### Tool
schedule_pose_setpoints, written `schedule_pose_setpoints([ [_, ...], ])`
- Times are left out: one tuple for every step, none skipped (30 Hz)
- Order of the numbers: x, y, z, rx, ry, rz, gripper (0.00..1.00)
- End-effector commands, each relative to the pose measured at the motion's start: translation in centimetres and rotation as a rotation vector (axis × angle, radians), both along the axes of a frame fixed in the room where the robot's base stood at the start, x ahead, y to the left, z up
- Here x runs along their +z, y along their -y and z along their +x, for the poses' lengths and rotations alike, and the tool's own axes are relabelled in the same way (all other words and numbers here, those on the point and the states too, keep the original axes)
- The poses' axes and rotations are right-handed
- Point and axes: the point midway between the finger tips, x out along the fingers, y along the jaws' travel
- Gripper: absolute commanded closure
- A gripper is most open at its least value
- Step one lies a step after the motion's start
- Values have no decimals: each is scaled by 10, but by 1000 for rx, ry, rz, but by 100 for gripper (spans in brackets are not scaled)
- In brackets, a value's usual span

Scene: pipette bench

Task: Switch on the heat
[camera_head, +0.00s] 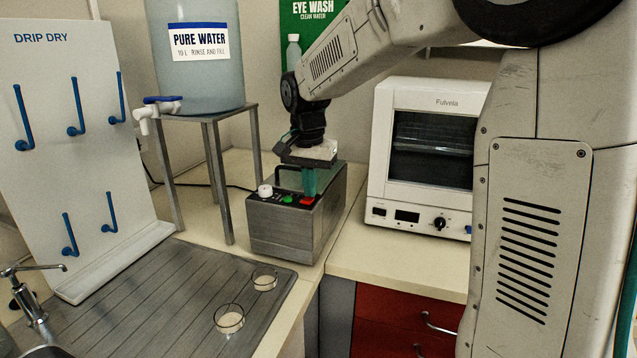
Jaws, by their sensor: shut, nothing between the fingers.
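A grey metal box (290,235), apparently a heater, stands on the bench with a handle-like dark bar on top. Its top front edge carries a white knob (265,190), a green button or lamp (288,198) and a red switch (306,201). My gripper (309,190) points straight down over the box, with its teal fingers shut and empty. The fingertips are right at the red switch and partly cover it. I cannot tell whether they touch it or which way the switch is set.
A white oven (428,160) marked Fulvela stands to the right. A water tank (196,75) on a metal stand (216,170) is at the left, beside a drip-dry rack (80,170). Two glass dishes (229,318) sit on the grey draining board (150,300). Bench between box and oven is clear.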

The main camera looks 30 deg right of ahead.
Motion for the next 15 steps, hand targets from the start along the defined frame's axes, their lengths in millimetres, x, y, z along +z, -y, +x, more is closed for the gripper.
schedule_pose_setpoints([
  [-1,1,-1,0,-2,-4,100],
  [-1,1,-1,0,-2,-4,100],
  [-2,0,-1,0,-2,-3,100],
  [-2,0,-1,0,-2,-3,100],
  [-2,0,-1,0,-2,-3,100],
  [-2,0,-1,0,-2,-3,100],
  [-2,0,-2,0,-2,-3,100],
  [-2,0,-2,0,-2,-3,100],
  [-2,-1,-3,0,-3,-3,100],
  [-1,-2,-3,0,-3,-3,100],
  [-1,-3,-4,1,-3,-3,100],
  [-1,-4,-6,1,-4,-3,100],
  [0,-5,-7,1,-3,-3,100],
  [0,-6,-8,1,-3,-3,100],
  [0,-8,-9,1,-3,-3,100],
])
